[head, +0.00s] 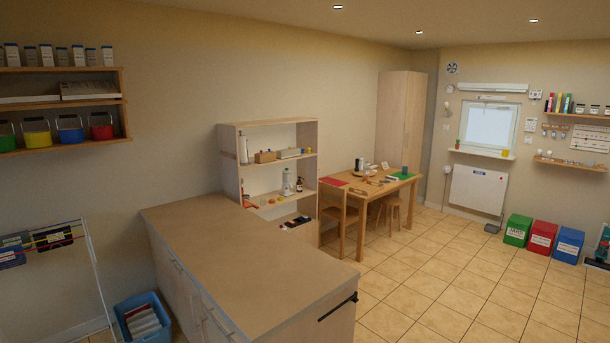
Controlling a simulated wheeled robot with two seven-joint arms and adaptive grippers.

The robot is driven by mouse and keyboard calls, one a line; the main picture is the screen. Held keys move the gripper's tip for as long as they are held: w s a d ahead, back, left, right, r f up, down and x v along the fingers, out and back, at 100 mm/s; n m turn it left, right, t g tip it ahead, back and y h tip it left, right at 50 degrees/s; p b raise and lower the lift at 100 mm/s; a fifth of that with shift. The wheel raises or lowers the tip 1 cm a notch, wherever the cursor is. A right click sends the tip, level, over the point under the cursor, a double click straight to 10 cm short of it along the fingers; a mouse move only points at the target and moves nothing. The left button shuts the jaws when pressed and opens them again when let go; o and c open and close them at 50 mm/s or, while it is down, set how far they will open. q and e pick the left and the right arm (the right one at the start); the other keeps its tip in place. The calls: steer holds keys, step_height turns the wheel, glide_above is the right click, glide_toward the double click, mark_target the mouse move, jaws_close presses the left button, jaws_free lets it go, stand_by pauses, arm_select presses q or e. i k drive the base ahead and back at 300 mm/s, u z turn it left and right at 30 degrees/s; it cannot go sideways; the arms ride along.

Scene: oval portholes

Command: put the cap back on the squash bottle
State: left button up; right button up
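Neither of my grippers is in view. I cannot make out for certain which thing is the squash bottle. A whitish bottle (286,183) and a small dark brown bottle (299,185) stand upright on the middle shelf of the open shelf unit. A white cylinder (243,150) stands at the left of the shelf above. Small orange and red items (249,204) lie at the left end of the middle shelf; they are too small to tell whether one is a cap.
A long bare worktop (235,245) fills the foreground, ending at the shelf unit (280,128). A wooden table (365,192) with stools stands behind it. Tiled floor is open at the right, before green, red and blue bins (541,236). A blue crate (143,312) sits at lower left.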

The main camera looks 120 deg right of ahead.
mark_target(366, 169)
steer(key=z, duration=4.55)
steer(key=i, duration=2.05)
steer(key=z, duration=0.8)
steer(key=i, duration=1.35)
steer(key=u, duration=0.5)
steer(key=i, duration=1.6)
steer(key=u, duration=0.7)
steer(key=i, duration=1.45)
steer(key=u, duration=0.15)
